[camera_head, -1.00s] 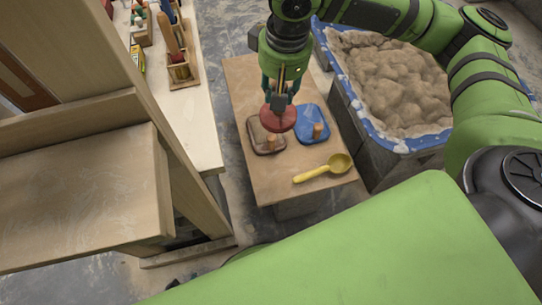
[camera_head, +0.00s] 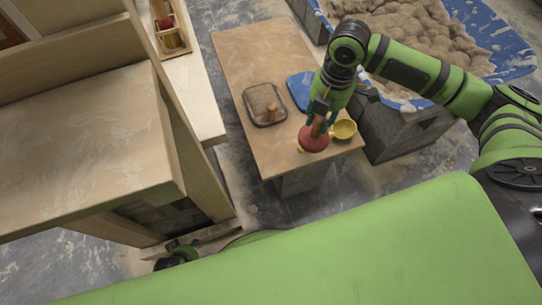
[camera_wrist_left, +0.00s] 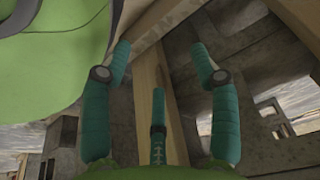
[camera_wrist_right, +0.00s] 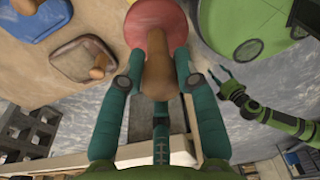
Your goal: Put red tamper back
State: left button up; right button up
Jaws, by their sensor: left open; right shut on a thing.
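The red tamper has a round red base (camera_head: 313,139) and a brown wooden handle. My right gripper (camera_head: 318,118) is shut on the handle and holds the tamper over the front right part of the small wooden table (camera_head: 245,65). In the right wrist view, the red base (camera_wrist_right: 150,27) and the wooden handle (camera_wrist_right: 158,70) lie between the fingers of my right gripper (camera_wrist_right: 155,85). My left gripper (camera_wrist_left: 160,65) is open and empty in the left wrist view, near wooden beams. In the head view, part of my left arm shows low, beside the shelf.
A brown float (camera_head: 265,105) and a partly hidden blue float (camera_head: 298,90) lie on the small table. A yellow scoop (camera_head: 344,129) is beside the tamper. A sand tub (camera_head: 405,95) stands right. A wooden shelf (camera_head: 80,150) and a long bench (camera_head: 195,95) stand left.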

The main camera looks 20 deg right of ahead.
jog(key=shift+a+f, duration=0.1)
jog(key=shift+f, duration=0.2)
pick_arm(q)
jog(key=shift+g, duration=0.3)
jog(key=shift+w+d+r+b, duration=0.1)
jog(key=shift+w+r+b, duration=0.1)
jog(key=shift+r+b, duration=0.65)
jog(key=shift+w+d+r+b, duration=0.15)
jog(key=shift+r+b, duration=0.35)
jog(key=shift+r, duration=0.6)
jog(key=shift+w+r+b, duration=0.25)
jog(key=shift+r+b, duration=0.45)
jog(key=shift+r, duration=0.25)
pick_arm(e)
jog(key=w+a+f, duration=0.4)
jog(key=a+f, duration=0.6)
jog(key=shift+w+a+f, duration=0.15)
jog(key=shift+a+f, duration=0.05)
jog(key=shift+f, duration=0.2)
jog(key=shift+f, duration=0.15)
jog(key=o, duration=1)
